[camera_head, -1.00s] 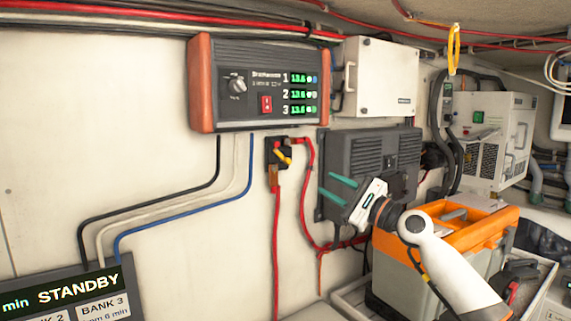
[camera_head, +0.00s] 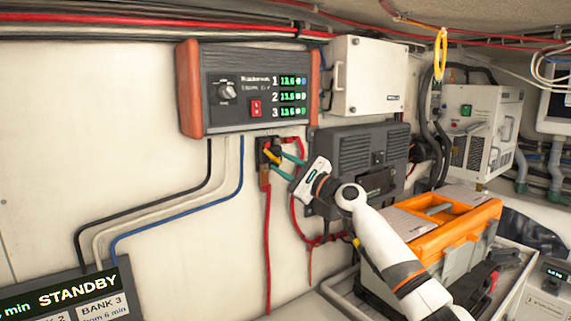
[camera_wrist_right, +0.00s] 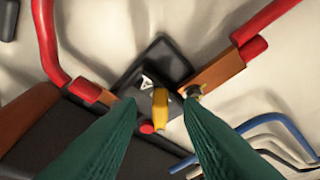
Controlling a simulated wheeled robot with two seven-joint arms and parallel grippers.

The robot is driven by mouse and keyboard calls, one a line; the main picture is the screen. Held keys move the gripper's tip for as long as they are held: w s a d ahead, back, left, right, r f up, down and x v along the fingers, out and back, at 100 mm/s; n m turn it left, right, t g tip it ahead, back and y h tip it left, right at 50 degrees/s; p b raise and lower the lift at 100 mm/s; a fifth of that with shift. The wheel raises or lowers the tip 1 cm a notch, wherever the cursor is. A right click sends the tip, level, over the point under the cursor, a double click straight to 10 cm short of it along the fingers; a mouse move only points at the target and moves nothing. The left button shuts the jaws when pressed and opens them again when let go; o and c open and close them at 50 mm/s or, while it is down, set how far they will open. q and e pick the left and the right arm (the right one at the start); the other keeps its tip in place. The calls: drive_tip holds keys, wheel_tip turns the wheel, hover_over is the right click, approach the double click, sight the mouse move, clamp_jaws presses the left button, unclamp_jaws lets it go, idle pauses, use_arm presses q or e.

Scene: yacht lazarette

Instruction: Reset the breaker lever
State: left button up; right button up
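The breaker is a small black block (camera_head: 264,147) on the wall below the charger panel, with a yellow lever (camera_head: 271,154) on its front. In the right wrist view the yellow lever (camera_wrist_right: 160,108) shows between the fingertips, with a red button (camera_wrist_right: 146,128) beside it. My right gripper (camera_head: 285,165) is open, its two green fingers pointing left at the breaker, one above the other. In the right wrist view the fingers (camera_wrist_right: 160,103) lie on either side of the lever, apart from it. I cannot tell the remaining depth. My left gripper is not in view.
Red cables (camera_head: 267,240) run from the breaker down the wall. The charger panel (camera_head: 250,90) hangs above. A dark grey box (camera_head: 370,150) and an orange-topped case (camera_head: 450,225) are on the right. The standby display (camera_head: 60,295) is at the lower left.

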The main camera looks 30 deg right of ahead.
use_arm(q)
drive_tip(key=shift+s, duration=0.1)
use_arm(e)
drive_tip(key=shift+c, duration=0.4)
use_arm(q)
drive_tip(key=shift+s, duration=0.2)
use_arm(e)
clamp_jaws()
